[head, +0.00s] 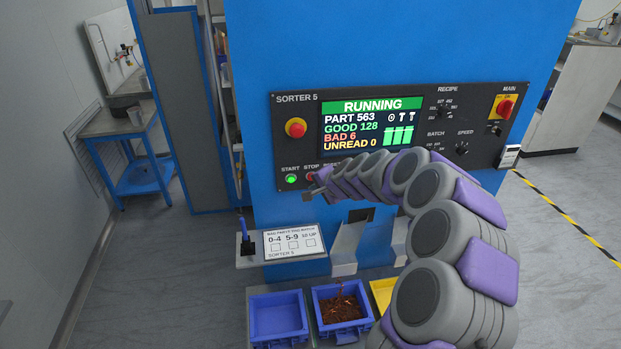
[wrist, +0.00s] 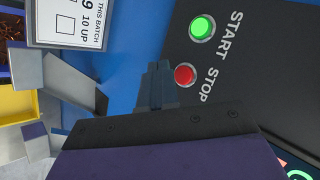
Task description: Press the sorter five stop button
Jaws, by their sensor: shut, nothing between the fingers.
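The sorter 5 control panel (head: 284,150) is dark, with a lit screen (head: 371,127) reading RUNNING. The red stop button (head: 311,176) is at its lower left, partly close to my arm in the head view. In the wrist view the stop button (wrist: 185,74) is clear, beside the word STOP. My gripper (head: 309,195) is shut and empty, just below the stop button in the head view. In the wrist view the closed fingertips (wrist: 158,76) show just left of the button. Whether they touch it, I cannot tell; the button appears uncovered.
The lit green start button (head: 291,180) sits beside stop, and a red mushroom button (head: 296,128) above. A shelf (head: 252,262) holds a batch card (head: 293,241). Blue bins (head: 278,317) and a yellow bin (head: 382,292) stand below the chutes (head: 347,247).

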